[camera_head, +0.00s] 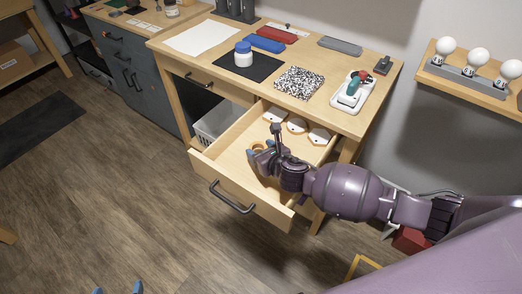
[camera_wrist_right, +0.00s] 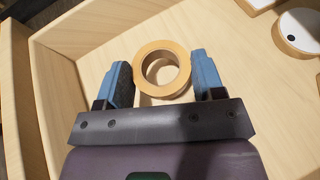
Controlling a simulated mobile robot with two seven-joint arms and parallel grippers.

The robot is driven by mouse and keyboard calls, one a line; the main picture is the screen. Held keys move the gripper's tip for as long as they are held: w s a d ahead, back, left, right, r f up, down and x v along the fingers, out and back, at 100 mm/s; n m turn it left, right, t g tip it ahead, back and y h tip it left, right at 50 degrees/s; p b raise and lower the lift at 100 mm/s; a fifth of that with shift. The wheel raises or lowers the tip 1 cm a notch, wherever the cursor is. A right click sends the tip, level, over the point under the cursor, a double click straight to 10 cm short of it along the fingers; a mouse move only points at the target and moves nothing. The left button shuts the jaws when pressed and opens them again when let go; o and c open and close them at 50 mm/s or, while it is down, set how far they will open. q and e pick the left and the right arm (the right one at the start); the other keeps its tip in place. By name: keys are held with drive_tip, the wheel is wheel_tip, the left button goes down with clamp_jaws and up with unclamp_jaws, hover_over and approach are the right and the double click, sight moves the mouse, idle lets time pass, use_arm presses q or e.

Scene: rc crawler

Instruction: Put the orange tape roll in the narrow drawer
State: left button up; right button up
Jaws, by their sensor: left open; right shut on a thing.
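The orange tape roll (camera_wrist_right: 163,69) is between the two blue fingers of my right gripper (camera_wrist_right: 163,78) in the right wrist view. The right gripper (camera_head: 262,153) is shut on it, inside the outline of a pulled-out wooden drawer (camera_head: 226,179). The roll (camera_head: 257,147) shows partly behind the fingers in the head view. I cannot tell whether it touches the drawer floor. A second drawer front (camera_head: 200,82), to the left under the same tabletop, is closed. My left gripper (camera_head: 118,290) is open and empty at the bottom edge of the head view, over the floor.
The tabletop (camera_head: 215,63) holds a jar (camera_head: 243,55), a speckled notebook (camera_head: 299,83) and a tray with a tool (camera_head: 352,92). A pale bin (camera_head: 213,122) stands underneath.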

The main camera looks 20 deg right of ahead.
use_arm(q)
drive_tip(key=shift+s+f, duration=0.3)
drive_tip(key=shift+f, duration=0.1)
use_arm(e)
drive_tip(key=shift+f, duration=0.4)
use_arm(q)
drive_tip(key=shift+s+a+f, duration=0.1)
use_arm(e)
drive_tip(key=shift+f, duration=0.2)
drive_tip(key=o, duration=0.9)
